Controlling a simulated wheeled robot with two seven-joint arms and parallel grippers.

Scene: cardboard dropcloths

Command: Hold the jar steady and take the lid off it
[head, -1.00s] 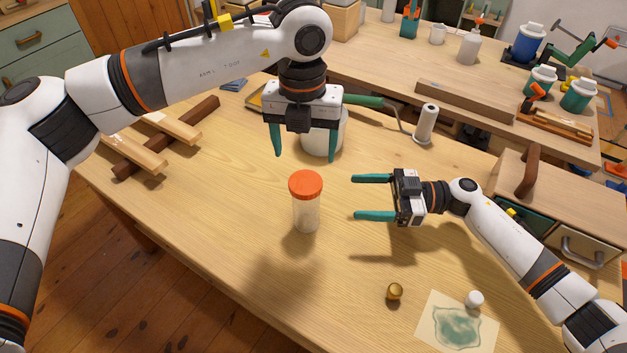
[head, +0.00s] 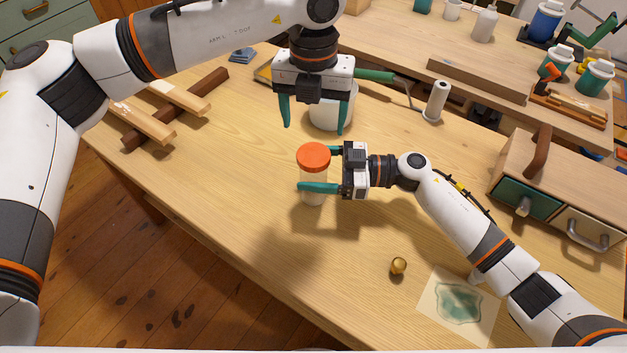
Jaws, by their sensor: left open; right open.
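The jar (head: 313,193) is clear or pale, stands upright on the wooden table and wears an orange-red lid (head: 314,156). My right gripper (head: 320,169) is open with its teal fingers on either side of the jar's body, one in front and one behind, below the lid. Part of the rear finger is hidden by the jar. My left gripper (head: 314,130) is open and empty, pointing down, above and behind the lid in the picture. Its fingers are apart from the lid.
A white tub (head: 332,112) stands behind my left gripper. Wooden bars (head: 175,115) lie at the left. A brass knob (head: 398,266) and a stencil sheet (head: 458,306) lie at front right. A drawer box (head: 555,190) stands right. The table left of the jar is clear.

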